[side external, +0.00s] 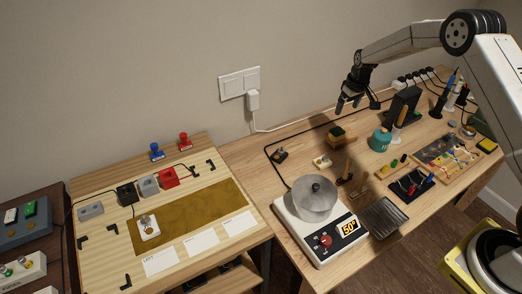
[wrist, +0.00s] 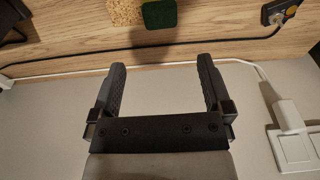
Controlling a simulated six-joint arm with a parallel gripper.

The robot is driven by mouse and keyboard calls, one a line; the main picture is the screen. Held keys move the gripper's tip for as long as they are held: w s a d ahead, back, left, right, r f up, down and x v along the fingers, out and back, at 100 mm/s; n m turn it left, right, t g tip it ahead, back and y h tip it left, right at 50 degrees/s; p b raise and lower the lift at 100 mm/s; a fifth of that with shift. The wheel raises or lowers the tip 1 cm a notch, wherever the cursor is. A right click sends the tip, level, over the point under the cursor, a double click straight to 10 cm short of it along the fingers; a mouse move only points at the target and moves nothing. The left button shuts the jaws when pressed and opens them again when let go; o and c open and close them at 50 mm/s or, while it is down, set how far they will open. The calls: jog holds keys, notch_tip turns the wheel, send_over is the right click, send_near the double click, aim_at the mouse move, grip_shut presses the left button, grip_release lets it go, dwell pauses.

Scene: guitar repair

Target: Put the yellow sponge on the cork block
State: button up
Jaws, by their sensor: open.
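A small block with a dark green top and a yellowish side (side external: 337,131), which looks like the sponge, sits on the wooden bench below my gripper. In the wrist view its dark green face (wrist: 160,14) shows at the top edge, partly cut off. The speckled tan cork block (wrist: 125,12) is right beside it there, also cut off. I cannot tell whether the green-faced block rests on the cork or only against it. My gripper (side external: 356,105) is open and empty, in the air above them near the wall. Its two fingers are spread in the wrist view (wrist: 162,65).
A metal pot (side external: 314,198) sits on a hot plate (side external: 320,240) in front. A black cable runs along the bench's back. A small yellow item (side external: 487,146) lies at the far right. A wall socket (side external: 239,83) is behind.

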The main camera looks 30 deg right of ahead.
dwell(0.3)
jog(key=s+a+r, duration=0.8)
jog(key=s+a, duration=0.2)
jog(key=a, duration=0.1)
jog(key=s+a, duration=0.3)
jog(key=s, duration=0.6)
jog(key=s+a+r, duration=0.1)
jog(key=s+a, duration=0.3)
jog(key=s, duration=0.5)
jog(key=shift+s+t, duration=0.4)
jog(key=shift+r, duration=0.1)
